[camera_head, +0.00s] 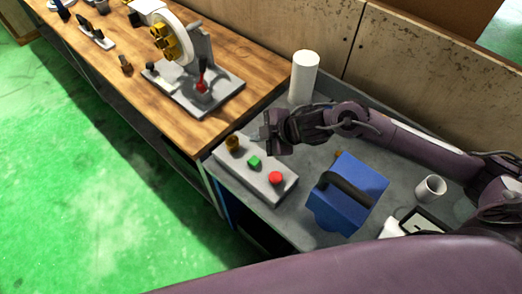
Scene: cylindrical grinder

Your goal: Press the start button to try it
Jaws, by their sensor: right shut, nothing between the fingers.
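A pale grey control panel (254,176) lies on the grey table at the middle of the head view. It carries a green button (254,162), a red button (275,178) and a brass-coloured knob (233,144). None of them is labelled. My right gripper (257,136) is shut and empty. It hangs above the far end of the panel, to the right of the brass knob and beyond the green button. It appears apart from the buttons, though the height gap is hard to judge. My left gripper is not in view.
A blue box with a black handle (347,192) stands right of the panel. A white cylinder (304,77) stands behind my right gripper. A white cup (430,188) is at the right. The grinder (192,70) stands on the wooden bench (215,125) at the upper left.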

